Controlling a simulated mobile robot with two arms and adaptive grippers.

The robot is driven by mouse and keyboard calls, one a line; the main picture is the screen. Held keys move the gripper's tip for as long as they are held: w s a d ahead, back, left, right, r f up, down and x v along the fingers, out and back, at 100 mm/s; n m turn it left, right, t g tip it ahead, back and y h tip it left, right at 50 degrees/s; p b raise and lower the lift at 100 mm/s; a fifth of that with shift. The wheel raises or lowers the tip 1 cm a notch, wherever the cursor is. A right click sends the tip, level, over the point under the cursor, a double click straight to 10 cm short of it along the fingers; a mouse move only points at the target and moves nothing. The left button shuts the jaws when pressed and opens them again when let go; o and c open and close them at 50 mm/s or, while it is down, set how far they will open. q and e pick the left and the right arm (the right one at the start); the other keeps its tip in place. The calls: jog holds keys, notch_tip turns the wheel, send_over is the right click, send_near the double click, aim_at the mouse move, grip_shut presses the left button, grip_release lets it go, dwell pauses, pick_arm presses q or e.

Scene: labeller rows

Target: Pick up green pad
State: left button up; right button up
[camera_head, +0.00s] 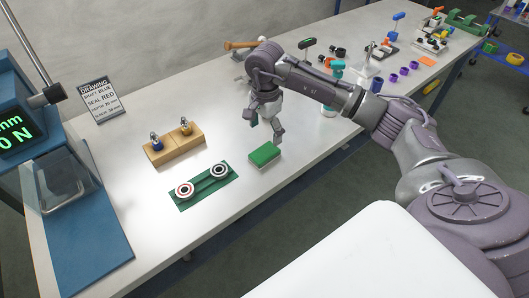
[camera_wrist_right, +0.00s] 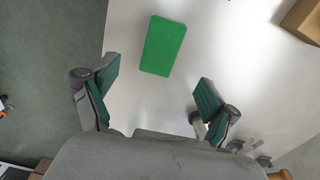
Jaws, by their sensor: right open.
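The green pad (camera_head: 264,154) is a small flat block lying on the white table near its front edge, to the right of a green holder with two round targets. In the right wrist view the pad (camera_wrist_right: 163,46) lies ahead of the fingertips, between their lines and not touched. My right gripper (camera_head: 264,129) is above the table just behind the pad in the head view. In the right wrist view the right gripper (camera_wrist_right: 156,84) is open and empty, its two fingers wide apart. My left gripper is not in view.
The green holder (camera_head: 205,188) and a wooden block (camera_head: 174,146) with two fittings stand left of the pad. A drawing sign (camera_head: 102,98) and a blue machine (camera_head: 40,160) are farther left. Several small parts stand at the table's far right. Table around the pad is clear.

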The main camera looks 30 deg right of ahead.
aim_at(265, 152)
notch_tip(265, 152, down, 3)
notch_tip(265, 152, down, 4)
jog(key=p, duration=0.3)
jog(key=shift+a, duration=0.15)
jog(key=shift+f, duration=0.65)
jog(key=c, duration=1)
